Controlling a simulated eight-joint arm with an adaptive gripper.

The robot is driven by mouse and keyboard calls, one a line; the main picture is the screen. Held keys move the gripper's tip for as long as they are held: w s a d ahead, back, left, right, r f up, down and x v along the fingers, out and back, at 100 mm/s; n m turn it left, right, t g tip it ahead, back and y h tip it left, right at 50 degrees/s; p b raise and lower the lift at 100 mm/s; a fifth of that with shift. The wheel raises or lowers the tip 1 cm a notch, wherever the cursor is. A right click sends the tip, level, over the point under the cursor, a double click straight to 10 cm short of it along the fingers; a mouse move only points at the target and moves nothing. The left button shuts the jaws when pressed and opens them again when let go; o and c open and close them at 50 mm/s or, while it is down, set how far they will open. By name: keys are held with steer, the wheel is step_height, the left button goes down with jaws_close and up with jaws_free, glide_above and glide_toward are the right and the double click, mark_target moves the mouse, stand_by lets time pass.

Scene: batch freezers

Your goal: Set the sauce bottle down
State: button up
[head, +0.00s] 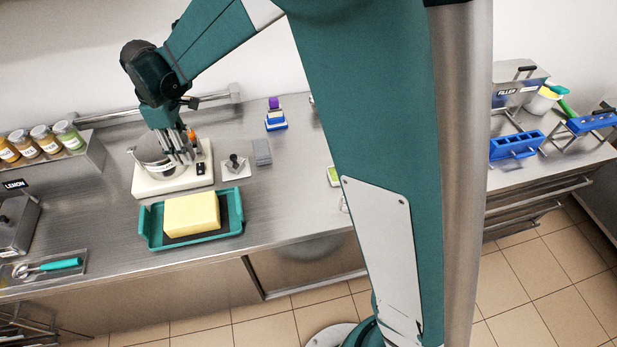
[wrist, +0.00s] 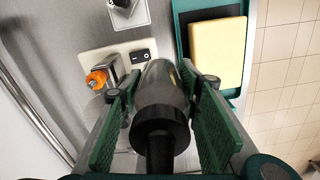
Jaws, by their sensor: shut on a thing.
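The sauce bottle (wrist: 163,93) is between my gripper's green-padded fingers in the wrist view. It looks dark and translucent, with a black cap toward the camera. My gripper (wrist: 163,125) is shut on it. In the head view my gripper (head: 181,157) is low over a white-based appliance (head: 150,184) at the left part of the counter. There the bottle is mostly hidden by the fingers. Whether its bottom touches a surface cannot be told.
A teal tray (head: 152,238) with a yellow block (head: 191,214) lies just in front of the appliance. An orange knob (wrist: 97,79) on a metal post stands close to the fingers. Jars (head: 68,136) stand on a ledge at left. The counter right of the tray is clear.

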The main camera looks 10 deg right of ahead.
steer(key=s+d+f+m+b, duration=0.1)
steer(key=s+d+m, duration=0.15)
steer(key=d, duration=1.75)
steer(key=s+d+m, duration=0.1)
steer(key=s+d, duration=0.2)
steer(key=d, duration=1.8)
steer(key=shift+w+f, duration=0.15)
steer(key=shift+f, duration=1.15)
steer(key=shift+w+f, duration=0.1)
steer(key=shift+f, duration=1.15)
steer(key=shift+f, duration=0.1)
steer(key=shift+f, duration=2.8)
steer(key=shift+f, duration=2.05)
steer(key=shift+f+b, duration=0.2)
steer(key=shift+b, duration=0.2)
